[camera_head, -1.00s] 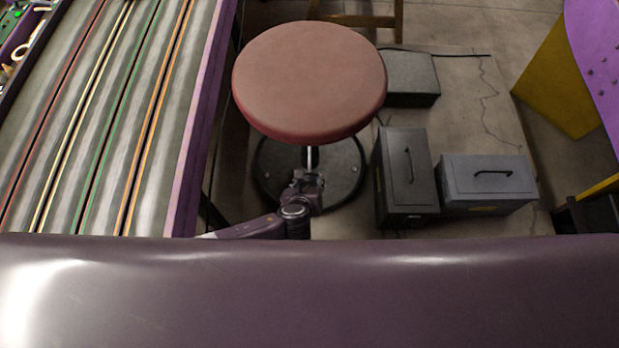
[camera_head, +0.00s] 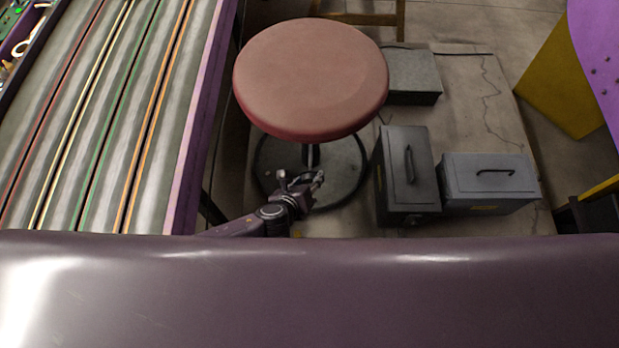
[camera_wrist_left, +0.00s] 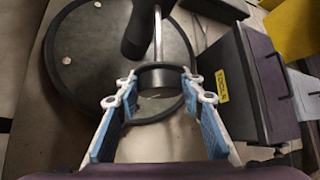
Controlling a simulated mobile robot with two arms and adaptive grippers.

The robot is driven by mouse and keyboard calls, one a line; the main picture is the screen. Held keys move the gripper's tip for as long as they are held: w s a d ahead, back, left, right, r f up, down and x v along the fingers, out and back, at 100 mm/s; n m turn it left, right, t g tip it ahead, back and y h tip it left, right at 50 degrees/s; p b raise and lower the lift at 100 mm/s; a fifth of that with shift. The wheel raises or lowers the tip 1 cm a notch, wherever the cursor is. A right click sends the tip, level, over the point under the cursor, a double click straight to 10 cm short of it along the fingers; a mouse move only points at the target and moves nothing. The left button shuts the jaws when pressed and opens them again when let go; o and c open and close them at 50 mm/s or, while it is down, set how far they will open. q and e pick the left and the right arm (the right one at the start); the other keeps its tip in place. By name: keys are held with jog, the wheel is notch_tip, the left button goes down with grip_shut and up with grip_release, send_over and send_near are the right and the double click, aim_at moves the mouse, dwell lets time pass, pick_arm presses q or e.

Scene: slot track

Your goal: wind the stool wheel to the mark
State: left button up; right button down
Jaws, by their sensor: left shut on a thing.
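The stool has a round red seat (camera_head: 311,80) and a dark disc base (camera_head: 345,180). My left gripper (camera_head: 301,179) is under the front of the seat. In the wrist view its fingertips (camera_wrist_left: 160,78) lie on either side of the wheel, shut on it. I cannot make out a mark. The seat hides the upper post in the head view. My right gripper is not in view.
A dark metal box (camera_head: 392,190) and a grey box (camera_head: 487,195) stand right of the stool, with another box (camera_head: 413,95) behind. The striped slot track (camera_head: 70,130) lies at left. A purple padded edge (camera_head: 310,285) runs across the front.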

pick_arm(q)
jog(key=o, duration=1.2)
jog(key=v, duration=1.2)
